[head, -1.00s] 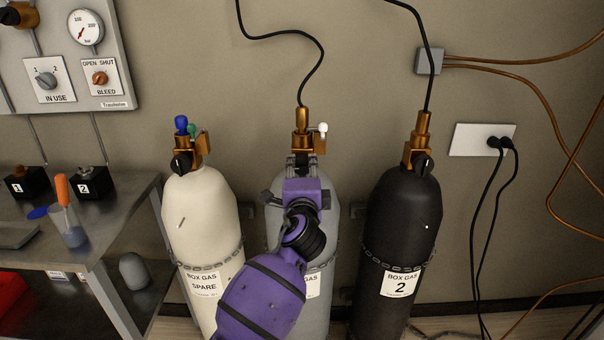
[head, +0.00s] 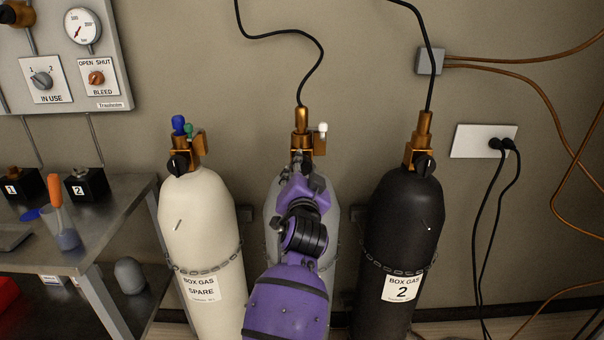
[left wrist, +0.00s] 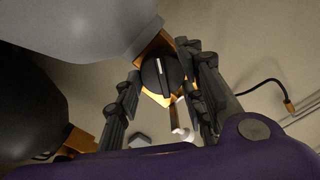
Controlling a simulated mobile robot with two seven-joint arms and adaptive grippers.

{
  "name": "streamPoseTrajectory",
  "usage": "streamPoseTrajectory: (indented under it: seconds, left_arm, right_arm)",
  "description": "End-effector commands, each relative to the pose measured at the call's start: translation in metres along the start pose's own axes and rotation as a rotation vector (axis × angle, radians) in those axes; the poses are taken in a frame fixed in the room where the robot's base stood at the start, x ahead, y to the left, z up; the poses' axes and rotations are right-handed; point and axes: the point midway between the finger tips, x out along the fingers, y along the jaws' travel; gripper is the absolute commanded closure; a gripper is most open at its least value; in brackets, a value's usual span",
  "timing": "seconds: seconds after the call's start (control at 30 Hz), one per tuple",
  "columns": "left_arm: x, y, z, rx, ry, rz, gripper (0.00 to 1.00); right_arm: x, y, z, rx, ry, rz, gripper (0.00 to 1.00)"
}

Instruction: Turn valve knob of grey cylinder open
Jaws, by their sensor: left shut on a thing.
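The grey cylinder (head: 334,235) stands in the middle, partly hidden behind my purple left arm; its body also fills the upper left of the left wrist view (left wrist: 85,28). A brass valve (head: 301,120) sits on its top. Its round black valve knob (left wrist: 161,76) with a white pointer line shows in the left wrist view, but is largely hidden by my gripper in the head view. My left gripper (left wrist: 163,85) has one finger on each side of the knob and is shut on it. My right gripper is in neither view.
The white spare cylinder (head: 200,225) stands close on the left, the black cylinder (head: 400,220) close on the right, both chained. A metal bench (head: 115,215) is further left. A hose (head: 300,70) rises from the grey cylinder's valve.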

Motion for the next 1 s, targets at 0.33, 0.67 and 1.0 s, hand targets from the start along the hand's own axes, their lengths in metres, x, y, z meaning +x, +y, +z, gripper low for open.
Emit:
streamPoseTrajectory:
  seconds: [0.33, 0.67, 1.0]
  left_arm:
    - [-0.0008, 0.0071, 0.0035, -0.297, -0.014, 0.010, 0.90]
    - [-0.0006, 0.0064, 0.0013, -0.458, -0.012, 0.010, 0.90]
    - [-0.0006, 0.0066, -0.0006, -0.505, -0.009, 0.011, 0.90]
  right_arm:
    - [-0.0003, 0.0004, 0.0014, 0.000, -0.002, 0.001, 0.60]
    - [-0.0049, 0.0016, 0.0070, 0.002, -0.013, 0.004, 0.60]
    - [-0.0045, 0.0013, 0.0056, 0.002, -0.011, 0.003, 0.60]
